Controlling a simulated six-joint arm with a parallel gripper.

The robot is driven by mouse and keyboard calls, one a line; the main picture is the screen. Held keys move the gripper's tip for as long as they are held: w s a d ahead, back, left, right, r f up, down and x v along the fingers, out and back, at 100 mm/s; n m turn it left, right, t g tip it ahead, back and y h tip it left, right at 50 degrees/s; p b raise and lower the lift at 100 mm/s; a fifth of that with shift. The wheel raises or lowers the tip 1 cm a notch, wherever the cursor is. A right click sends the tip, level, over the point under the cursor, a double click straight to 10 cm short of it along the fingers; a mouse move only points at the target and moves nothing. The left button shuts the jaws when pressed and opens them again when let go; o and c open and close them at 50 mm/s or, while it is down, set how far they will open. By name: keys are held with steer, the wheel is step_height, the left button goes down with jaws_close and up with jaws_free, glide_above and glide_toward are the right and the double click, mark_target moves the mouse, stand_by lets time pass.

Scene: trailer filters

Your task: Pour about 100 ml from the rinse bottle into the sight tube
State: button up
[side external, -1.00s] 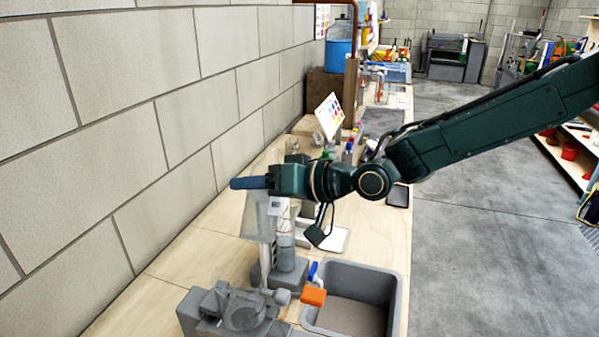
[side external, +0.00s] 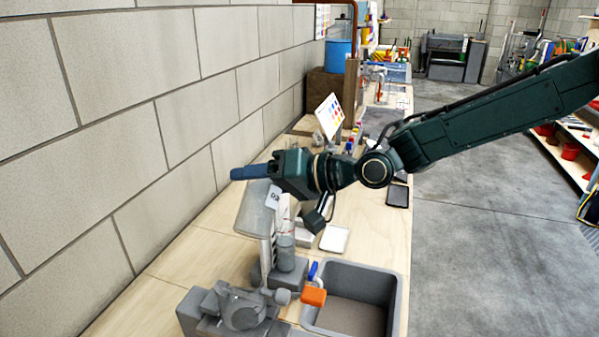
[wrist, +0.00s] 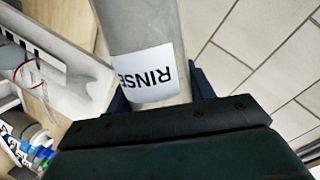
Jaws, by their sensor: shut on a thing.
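My gripper (side external: 252,173) is shut on the rinse bottle (side external: 257,214), a grey translucent bottle with a white label. In the wrist view the bottle (wrist: 145,30) lies between the dark fingers, and its "RINSE" label shows upside down. In the side view the bottle hangs tilted below the fingers. The upright clear sight tube (side external: 286,255) stands just right of and below the bottle, with grey contents low in it. A clear tube-like part (wrist: 75,92) shows left of the bottle in the wrist view. The bottle's mouth and any stream cannot be made out.
A grey sink (side external: 398,300) is at the front right, with an orange block (side external: 313,296) at its edge. A grey clamp-like fixture (side external: 240,312) stands at the front. The block wall (side external: 150,150) runs close along the left. A white pad (side external: 334,239) lies behind the tube.

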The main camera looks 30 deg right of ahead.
mark_target(258, 198)
steer(key=shift+s+a+f+m+y, duration=0.15)
steer(key=shift+f+m, duration=0.1)
steer(key=shift+m, duration=0.3)
steer(key=shift+s+a+f+m+y, duration=0.1)
steer(key=shift+a+f+m+y, duration=0.1)
steer(key=shift+m, duration=0.35)
stand_by(3.0)
steer(key=shift+s+f+m+g+y, duration=0.1)
steer(key=shift+f+m+g+y, duration=0.4)
steer(key=shift+f, duration=0.5)
stand_by(1.5)
steer(key=shift+w+d+f+m, duration=0.15)
steer(key=shift+w+d+m, duration=0.05)
steer(key=shift+m, duration=0.3)
stand_by(0.9)
